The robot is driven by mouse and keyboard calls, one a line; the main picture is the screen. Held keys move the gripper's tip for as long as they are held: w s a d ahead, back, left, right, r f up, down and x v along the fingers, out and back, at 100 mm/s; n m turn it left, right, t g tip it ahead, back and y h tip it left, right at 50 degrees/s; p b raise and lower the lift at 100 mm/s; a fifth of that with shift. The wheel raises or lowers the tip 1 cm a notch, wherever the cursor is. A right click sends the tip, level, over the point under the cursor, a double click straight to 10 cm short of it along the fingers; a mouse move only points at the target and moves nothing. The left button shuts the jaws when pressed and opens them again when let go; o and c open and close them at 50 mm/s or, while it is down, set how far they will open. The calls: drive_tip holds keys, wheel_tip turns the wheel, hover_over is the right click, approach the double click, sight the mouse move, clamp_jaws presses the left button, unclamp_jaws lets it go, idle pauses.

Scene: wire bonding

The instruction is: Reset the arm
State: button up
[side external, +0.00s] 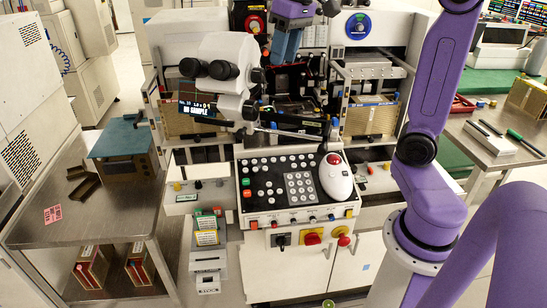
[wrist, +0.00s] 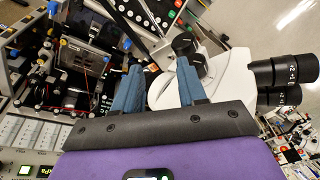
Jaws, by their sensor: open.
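My gripper (wrist: 159,68) shows two blue fingers standing apart in the wrist view, with nothing between them. In the side external view my gripper (side external: 284,58) points down at the top middle, above the bonding machine's work area. The white microscope (side external: 228,48) with black eyepieces is just left of it. In the wrist view the microscope (wrist: 224,75) is to the right of the fingers and close behind them. My purple arm comes in from the right of the side external view.
The control panel (side external: 292,187) with a white mouse-like controller (side external: 336,178) is below the work area. A small screen (side external: 199,104) hangs under the microscope. A steel table (side external: 105,215) with a teal-topped box (side external: 122,140) is at left. Another table (side external: 500,150) with tools is at right.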

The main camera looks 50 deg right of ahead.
drive_tip(key=s+a+f+n+g, duration=0.1)
drive_tip(key=s+a+f+n, duration=0.5)
drive_tip(key=s+a+f, duration=0.35)
drive_tip(key=s+f+n+g, duration=0.1)
drive_tip(key=s+f+n, duration=0.5)
drive_tip(key=s+f, duration=0.4)
drive_tip(key=s+a, duration=0.1)
drive_tip(key=s, duration=0.2)
drive_tip(key=shift+n+h, duration=0.3)
